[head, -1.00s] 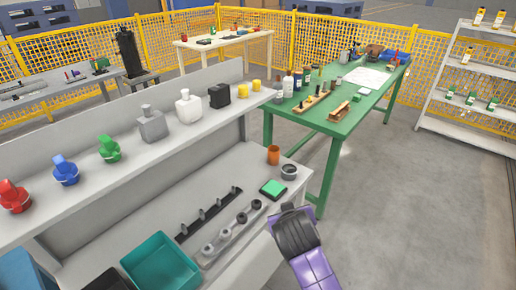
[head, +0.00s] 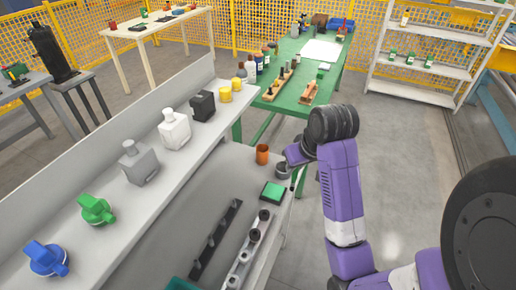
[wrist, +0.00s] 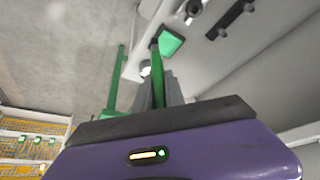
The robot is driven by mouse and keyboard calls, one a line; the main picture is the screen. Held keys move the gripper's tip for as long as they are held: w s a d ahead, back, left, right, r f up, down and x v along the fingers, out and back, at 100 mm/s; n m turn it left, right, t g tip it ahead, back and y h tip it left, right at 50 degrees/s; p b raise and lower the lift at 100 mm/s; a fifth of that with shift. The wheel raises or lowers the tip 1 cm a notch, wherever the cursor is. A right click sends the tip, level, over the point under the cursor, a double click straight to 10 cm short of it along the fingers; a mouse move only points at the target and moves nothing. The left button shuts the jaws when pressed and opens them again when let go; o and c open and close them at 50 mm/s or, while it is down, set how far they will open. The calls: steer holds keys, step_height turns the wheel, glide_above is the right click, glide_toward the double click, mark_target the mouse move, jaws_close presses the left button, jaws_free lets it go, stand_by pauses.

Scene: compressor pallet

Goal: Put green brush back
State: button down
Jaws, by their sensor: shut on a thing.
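My gripper (wrist: 158,95) is shut on a slim green thing, which looks like the green brush (wrist: 157,68), in the wrist view. The brush sticks out beyond the fingers, over the near end of the grey bench. In the head view my gripper (head: 295,172) is beside the bench's right end, close to the grey round cup (head: 283,170); the brush cannot be made out there. A flat green-topped block (head: 272,192) lies on the bench; it also shows in the wrist view (wrist: 171,41), just past the brush tip.
An orange cup (head: 262,154) stands near the bench's end. A dark rail and a grey rail (head: 248,248) with knobs lie on the bench. A green table (head: 291,107) stands behind, with open floor to the right.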

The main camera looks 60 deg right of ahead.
steer(key=w+d+f+b, duration=0.2)
steer(key=w+d+b, duration=0.1)
steer(key=w+d, duration=0.1)
steer(key=w+d+f+t+h+b, duration=0.1)
steer(key=w+d+b, duration=0.1)
steer(key=w+d, duration=0.3)
steer(key=w+d+f+t+h+b, duration=0.1)
steer(key=w+d+f+b, duration=0.1)
steer(key=w+d, duration=0.3)
steer(key=shift+w+f+b, duration=0.2)
steer(key=shift+w+b, duration=0.25)
steer(key=shift+w, duration=0.1)
steer(key=shift+w+f+b, duration=0.15)
steer(key=shift+w+b, duration=0.25)
steer(key=shift+w, duration=0.15)
steer(key=shift+w+d+f+g+y+p, duration=0.35)
steer(key=shift+w+f+g+p, duration=0.05)
steer(key=shift+f, duration=0.3)
steer(key=shift+w+d+f+g+y+p, duration=0.3)
steer(key=shift+w+f+g+y+p, duration=0.1)
steer(key=shift+f, duration=0.3)
steer(key=shift+w+d+f+g+y+p, duration=0.35)
steer(key=shift+w+f+g, duration=0.05)
steer(key=shift+f, duration=0.3)
steer(key=c, duration=1.4)
jaws_free()
